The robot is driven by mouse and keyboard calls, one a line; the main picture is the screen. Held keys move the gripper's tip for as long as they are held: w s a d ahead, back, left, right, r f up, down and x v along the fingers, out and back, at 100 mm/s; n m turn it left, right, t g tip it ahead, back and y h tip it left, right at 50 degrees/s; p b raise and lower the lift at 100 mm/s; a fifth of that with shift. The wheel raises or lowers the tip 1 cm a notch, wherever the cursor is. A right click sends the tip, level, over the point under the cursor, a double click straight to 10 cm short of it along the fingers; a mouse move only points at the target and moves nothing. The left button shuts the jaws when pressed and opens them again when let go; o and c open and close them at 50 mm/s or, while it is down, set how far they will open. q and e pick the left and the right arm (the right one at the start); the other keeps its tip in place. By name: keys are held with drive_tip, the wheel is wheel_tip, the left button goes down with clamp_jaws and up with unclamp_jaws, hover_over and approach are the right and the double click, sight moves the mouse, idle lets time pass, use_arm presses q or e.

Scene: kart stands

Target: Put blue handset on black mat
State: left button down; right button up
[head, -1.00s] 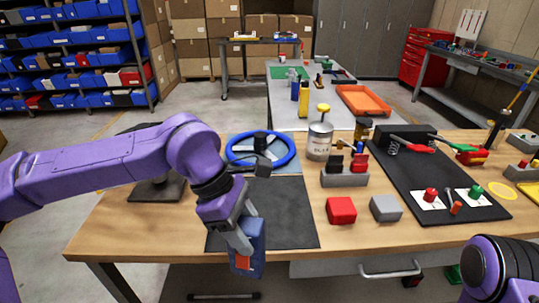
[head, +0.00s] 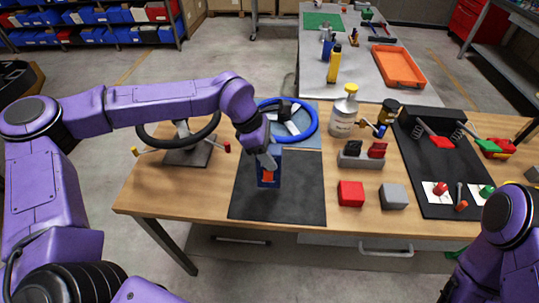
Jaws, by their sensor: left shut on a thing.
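The blue handset (head: 268,180) with an orange patch is in my left gripper (head: 268,158), in the middle of the head view. My left gripper is shut on it from above and holds it upright. The black mat (head: 300,196) lies flat on the wooden table, and the handset shows over its upper left part. I cannot tell whether the handset's lower end touches the mat. My right arm shows at the lower right, but its gripper is outside the view.
A blue steering wheel (head: 312,118) lies just behind the mat. A red block (head: 351,193) and a grey block (head: 394,196) sit right of it. A black steering wheel on a stand (head: 188,153) is at the left.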

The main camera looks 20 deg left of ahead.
use_arm(q)
drive_tip(key=f, duration=0.2)
drive_tip(key=f+p, duration=0.1)
drive_tip(key=shift+w+a+f, duration=0.25)
drive_tip(key=shift+w+f, duration=0.05)
drive_tip(key=shift+f, duration=0.35)
drive_tip(key=shift+c, duration=2.2)
unclamp_jaws()
drive_tip(key=b+v, duration=0.2)
drive_tip(key=v, duration=1)
drive_tip(key=shift+b, duration=0.3)
